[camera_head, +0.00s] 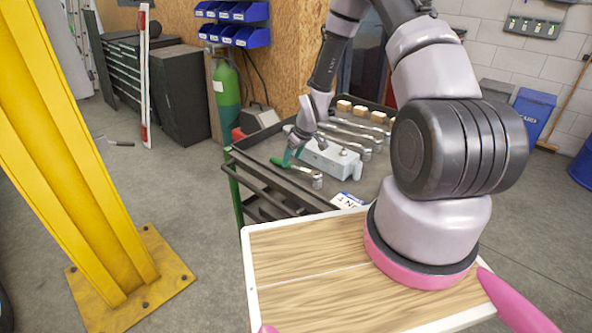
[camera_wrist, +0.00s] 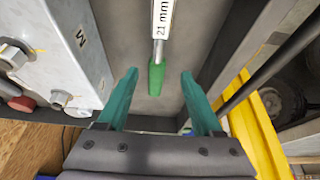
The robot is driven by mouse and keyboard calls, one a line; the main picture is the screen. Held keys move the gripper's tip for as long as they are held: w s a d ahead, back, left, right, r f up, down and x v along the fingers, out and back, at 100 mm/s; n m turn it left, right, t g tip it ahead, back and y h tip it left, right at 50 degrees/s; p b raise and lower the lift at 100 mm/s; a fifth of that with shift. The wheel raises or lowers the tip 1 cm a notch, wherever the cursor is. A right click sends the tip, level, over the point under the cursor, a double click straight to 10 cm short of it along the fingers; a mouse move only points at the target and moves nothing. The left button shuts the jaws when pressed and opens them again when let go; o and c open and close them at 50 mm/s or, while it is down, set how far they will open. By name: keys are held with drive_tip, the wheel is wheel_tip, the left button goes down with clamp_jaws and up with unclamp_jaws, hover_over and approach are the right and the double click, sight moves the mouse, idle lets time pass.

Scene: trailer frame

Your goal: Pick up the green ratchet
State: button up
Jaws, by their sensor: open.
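The green ratchet lies on the dark top of the workshop cart (camera_head: 250,165), near its left edge. In the wrist view its green handle end (camera_wrist: 156,78) points toward my gripper (camera_wrist: 159,76), and its metal shaft with a "21 mm" label runs away toward the top edge. My gripper is open, with one teal finger on each side of the handle end. In the head view my gripper (camera_head: 293,154) hangs down over the ratchet's handle (camera_head: 280,162); the metal part (camera_head: 306,174) extends to the right. I cannot tell whether the fingers touch it.
A grey metal box (camera_head: 330,158) stands on the cart right beside the ratchet; it fills the left of the wrist view (camera_wrist: 70,40). Several metal tools (camera_head: 350,137) and small wooden blocks (camera_head: 360,111) lie behind it. A yellow column (camera_head: 60,150) stands at the left.

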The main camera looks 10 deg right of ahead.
sight(289, 164)
drive_tip(key=x, duration=0.4)
drive_tip(key=shift+w+f, duration=0.25)
drive_tip(key=shift+w, duration=0.1)
clamp_jaws()
idle(1.1)
